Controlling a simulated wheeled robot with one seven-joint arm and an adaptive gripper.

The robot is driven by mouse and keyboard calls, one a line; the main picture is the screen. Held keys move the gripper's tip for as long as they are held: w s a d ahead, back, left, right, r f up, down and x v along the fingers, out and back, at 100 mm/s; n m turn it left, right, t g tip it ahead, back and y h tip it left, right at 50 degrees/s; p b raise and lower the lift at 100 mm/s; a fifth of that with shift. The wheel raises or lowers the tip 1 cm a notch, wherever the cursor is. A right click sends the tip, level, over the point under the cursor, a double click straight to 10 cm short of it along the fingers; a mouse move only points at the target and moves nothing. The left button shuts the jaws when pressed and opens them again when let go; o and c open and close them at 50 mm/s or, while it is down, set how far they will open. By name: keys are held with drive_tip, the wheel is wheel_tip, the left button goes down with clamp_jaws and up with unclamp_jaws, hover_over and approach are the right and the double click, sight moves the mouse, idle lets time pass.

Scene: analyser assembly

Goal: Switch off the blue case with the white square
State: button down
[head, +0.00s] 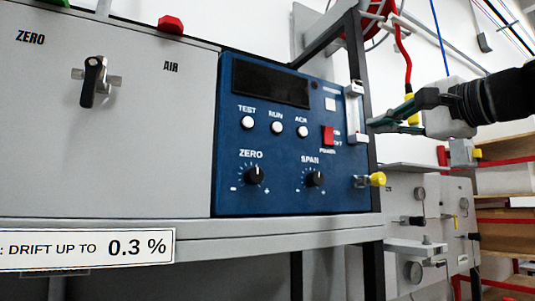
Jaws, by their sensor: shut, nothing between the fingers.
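The blue case (280,165) fills the middle of the head view. A small white square (330,104) sits at its upper right. A red rocker switch (327,135), labelled POWER, with small ON and OFF marks beside it, is below the square. The display (270,82) is dark, and a small dark red lamp (315,85) is to its right. My gripper (372,125) comes in from the right. Its fingers are shut and empty, to the right of the switch and apart from it, near the clear flow tube (355,112).
TEST, RUN and a third white button (277,127) lie left of the switch; ZERO and SPAN knobs (314,179) are below. A yellow-ended valve (377,179) sticks out at lower right. A grey panel with a black handle (93,80) stands at left.

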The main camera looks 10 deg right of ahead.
drive_tip(key=shift+v, duration=1)
